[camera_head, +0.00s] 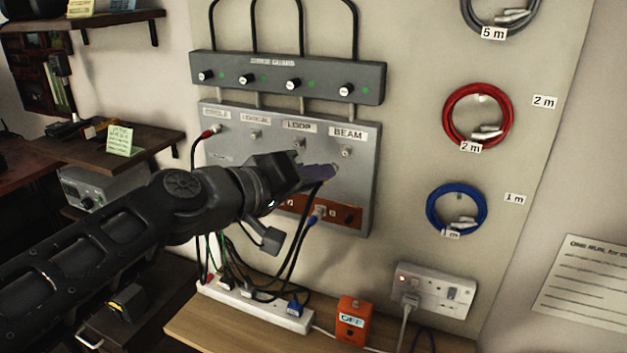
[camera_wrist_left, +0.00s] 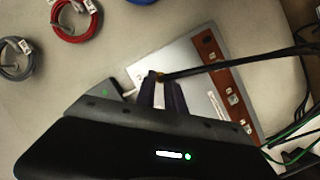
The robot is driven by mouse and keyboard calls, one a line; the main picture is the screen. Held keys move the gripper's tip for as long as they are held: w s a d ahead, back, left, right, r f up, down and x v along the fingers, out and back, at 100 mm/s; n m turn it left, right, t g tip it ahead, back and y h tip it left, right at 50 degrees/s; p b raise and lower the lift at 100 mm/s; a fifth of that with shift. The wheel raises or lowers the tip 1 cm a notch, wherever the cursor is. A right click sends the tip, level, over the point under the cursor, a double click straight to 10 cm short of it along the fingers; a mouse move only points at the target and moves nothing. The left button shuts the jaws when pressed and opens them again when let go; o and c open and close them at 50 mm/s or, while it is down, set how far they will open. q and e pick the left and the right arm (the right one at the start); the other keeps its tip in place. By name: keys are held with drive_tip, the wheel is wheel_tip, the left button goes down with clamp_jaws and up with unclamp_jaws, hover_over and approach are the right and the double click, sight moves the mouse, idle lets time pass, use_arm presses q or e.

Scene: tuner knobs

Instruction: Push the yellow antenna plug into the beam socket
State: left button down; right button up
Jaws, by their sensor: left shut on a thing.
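The beam socket (camera_head: 346,152) is a small metal connector under the BEAM label on the grey wall panel (camera_head: 362,190). My left gripper (camera_head: 328,172) is in front of the panel, just below and left of that socket. In the left wrist view its dark purple fingers (camera_wrist_left: 162,88) are shut on the yellow plug (camera_wrist_left: 159,77), of which a small yellow part shows at the fingertips. A black cable (camera_wrist_left: 230,64) runs from the plug to the right. In the head view the plug is not clearly seen. I cannot tell whether it touches the socket. My right gripper is not in view.
A red plug (camera_head: 208,133) sits at the panel's leftmost socket. A grey box with several knobs (camera_head: 372,82) is above. Black cables hang below to a power strip (camera_head: 255,307). An orange switch box (camera_head: 351,320) stands on the bench. Coiled cables (camera_head: 456,209) hang at the right.

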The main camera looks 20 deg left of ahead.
use_arm(q)
drive_tip(key=shift+w+b, duration=0.35)
drive_tip(key=shift+w, duration=2.2)
drive_tip(key=shift+b, duration=0.4)
drive_tip(key=shift+w, duration=0.85)
drive_tip(key=c, duration=1.3)
unclamp_jaws()
drive_tip(key=shift+c, duration=0.2)
drive_tip(key=b+v, duration=0.1)
drive_tip(key=v, duration=0.7)
